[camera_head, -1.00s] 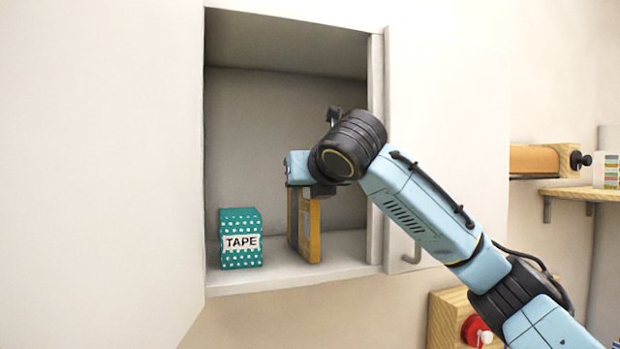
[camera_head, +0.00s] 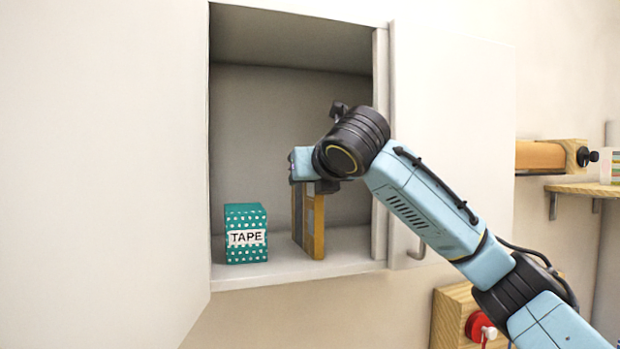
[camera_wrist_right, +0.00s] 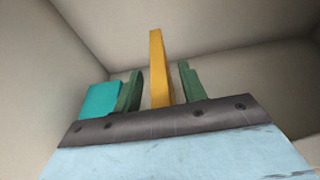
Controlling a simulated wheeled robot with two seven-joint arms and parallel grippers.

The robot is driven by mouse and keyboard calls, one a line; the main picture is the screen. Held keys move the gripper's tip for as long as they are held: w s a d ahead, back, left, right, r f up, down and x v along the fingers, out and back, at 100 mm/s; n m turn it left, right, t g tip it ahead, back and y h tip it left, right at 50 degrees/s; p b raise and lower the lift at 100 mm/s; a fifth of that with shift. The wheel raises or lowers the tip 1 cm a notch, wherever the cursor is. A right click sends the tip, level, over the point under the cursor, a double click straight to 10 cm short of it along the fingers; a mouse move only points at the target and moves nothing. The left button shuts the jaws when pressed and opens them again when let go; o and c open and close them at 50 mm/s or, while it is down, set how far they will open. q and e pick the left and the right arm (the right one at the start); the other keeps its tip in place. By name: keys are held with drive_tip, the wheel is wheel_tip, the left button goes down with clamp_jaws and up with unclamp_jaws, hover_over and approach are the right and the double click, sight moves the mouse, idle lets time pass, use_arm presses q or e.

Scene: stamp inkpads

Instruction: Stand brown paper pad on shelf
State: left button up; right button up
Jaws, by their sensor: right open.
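The brown paper pad (camera_head: 309,224) stands upright on the cabinet shelf (camera_head: 285,269), to the right of the tape box. My right gripper (camera_head: 314,186) is over the pad's top from above, its fingers mostly hidden by my wrist in the head view. In the right wrist view the pad (camera_wrist_right: 160,72) rises between the two green fingers of the open gripper (camera_wrist_right: 158,82), with a visible gap on each side. The pad's lower end is hidden there by the gripper body. My left gripper is not in view.
A teal dotted tape box (camera_head: 246,233) stands on the shelf to the left, also visible in the right wrist view (camera_wrist_right: 99,100). The right cabinet door (camera_head: 455,90) with its handle is beside my arm. The left side of the shelf behind the box is clear.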

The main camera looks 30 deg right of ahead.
drive_tip(key=b+v, duration=0.3)
drive_tip(key=v, duration=1)
drive_tip(key=shift+s, duration=0.2)
drive_tip(key=shift+a, duration=0.1)
